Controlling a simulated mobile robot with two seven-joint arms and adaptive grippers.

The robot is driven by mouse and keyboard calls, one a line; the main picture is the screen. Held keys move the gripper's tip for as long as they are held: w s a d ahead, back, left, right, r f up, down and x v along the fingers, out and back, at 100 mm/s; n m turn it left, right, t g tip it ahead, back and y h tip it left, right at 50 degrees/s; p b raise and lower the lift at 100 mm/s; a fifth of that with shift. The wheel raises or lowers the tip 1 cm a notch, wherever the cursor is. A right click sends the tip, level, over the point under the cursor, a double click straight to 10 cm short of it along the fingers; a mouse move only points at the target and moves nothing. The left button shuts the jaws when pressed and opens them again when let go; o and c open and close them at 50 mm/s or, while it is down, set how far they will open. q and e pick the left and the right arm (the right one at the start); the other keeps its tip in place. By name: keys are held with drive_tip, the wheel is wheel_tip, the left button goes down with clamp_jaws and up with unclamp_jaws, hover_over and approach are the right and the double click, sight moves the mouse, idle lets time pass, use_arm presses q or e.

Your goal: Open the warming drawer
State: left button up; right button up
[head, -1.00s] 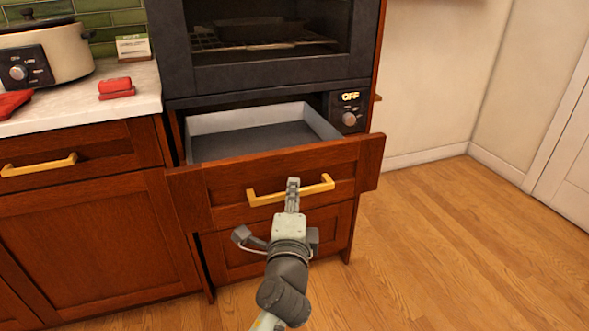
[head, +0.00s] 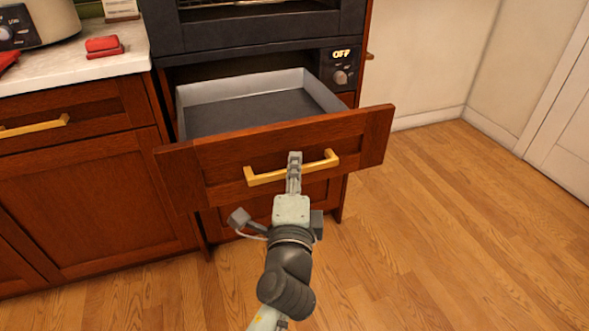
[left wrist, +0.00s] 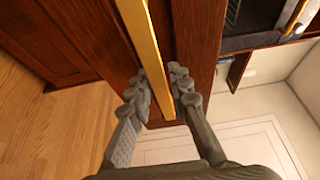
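The warming drawer (head: 225,168) has a wooden front with a yellow bar handle (head: 265,178). It stands pulled out below the oven, and its empty grey tray (head: 190,122) shows behind the front. My left gripper (head: 294,160) is at the middle of the handle. In the left wrist view, the handle (left wrist: 146,40) runs between the two fingers of the gripper (left wrist: 160,92), which are closed around it. My right gripper is in neither view.
The black oven (head: 260,28) is above the drawer, with a knob panel (head: 341,68) marked OFF. A counter (head: 75,68) with a cooker (head: 45,20) and a red item (head: 102,46) is at the left. The wood floor (head: 440,220) is clear at the right.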

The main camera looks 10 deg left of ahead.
use_arm(q)
drive_tip(key=shift+o, duration=1)
drive_tip(key=shift+s, duration=0.1)
drive_tip(key=s+d, duration=0.2)
drive_tip(key=s, duration=0.9)
drive_tip(key=shift+s+d, duration=0.2)
drive_tip(key=shift+s, duration=0.1)
